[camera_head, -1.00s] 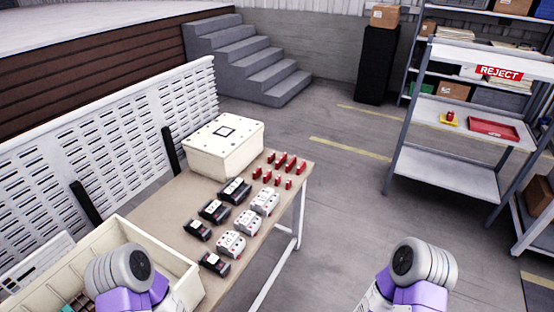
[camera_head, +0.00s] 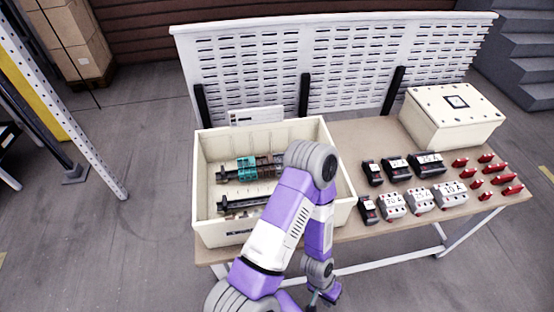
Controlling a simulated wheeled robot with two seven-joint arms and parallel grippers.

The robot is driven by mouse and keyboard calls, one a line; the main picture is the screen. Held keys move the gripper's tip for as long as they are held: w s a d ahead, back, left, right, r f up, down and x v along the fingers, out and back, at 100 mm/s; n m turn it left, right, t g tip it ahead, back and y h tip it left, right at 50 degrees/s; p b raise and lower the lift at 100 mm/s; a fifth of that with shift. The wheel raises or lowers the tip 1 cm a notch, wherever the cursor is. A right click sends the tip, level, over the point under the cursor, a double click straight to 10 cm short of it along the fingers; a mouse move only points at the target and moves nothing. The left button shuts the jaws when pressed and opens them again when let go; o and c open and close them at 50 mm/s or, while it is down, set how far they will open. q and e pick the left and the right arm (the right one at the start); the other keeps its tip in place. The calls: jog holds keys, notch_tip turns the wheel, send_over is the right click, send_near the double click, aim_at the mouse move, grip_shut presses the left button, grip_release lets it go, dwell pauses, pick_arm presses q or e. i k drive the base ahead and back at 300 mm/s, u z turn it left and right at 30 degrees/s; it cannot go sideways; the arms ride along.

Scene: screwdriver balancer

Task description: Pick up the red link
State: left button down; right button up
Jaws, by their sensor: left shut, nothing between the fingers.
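Several small red links lie in a group at the right end of the table, one of them a red link (camera_head: 460,161) at the group's left back corner and another red link (camera_head: 513,189) at the right front. My left gripper (camera_head: 318,299) hangs low at the bottom centre, in front of the table edge. It is small and partly hidden by my arm; it is shut and empty, well to the left of the links. My right gripper is out of view.
An open cream box (camera_head: 205,190) with rails and terminal parts stands at the table's left. Black breakers (camera_head: 397,167) and white breakers (camera_head: 421,199) stand between it and the links. A cream enclosure (camera_head: 455,128) and a slotted panel (camera_head: 345,70) are behind.

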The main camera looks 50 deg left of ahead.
aim_at(486, 158)
jog(key=z, duration=0.3)
jog(key=k, duration=0.4)
jog(key=z, duration=1)
jog(key=k, duration=0.9)
jog(key=z, duration=0.65)
jog(key=i, duration=1.8)
jog(key=u, duration=0.4)
jog(key=i, duration=2.05)
jog(key=u, duration=0.3)
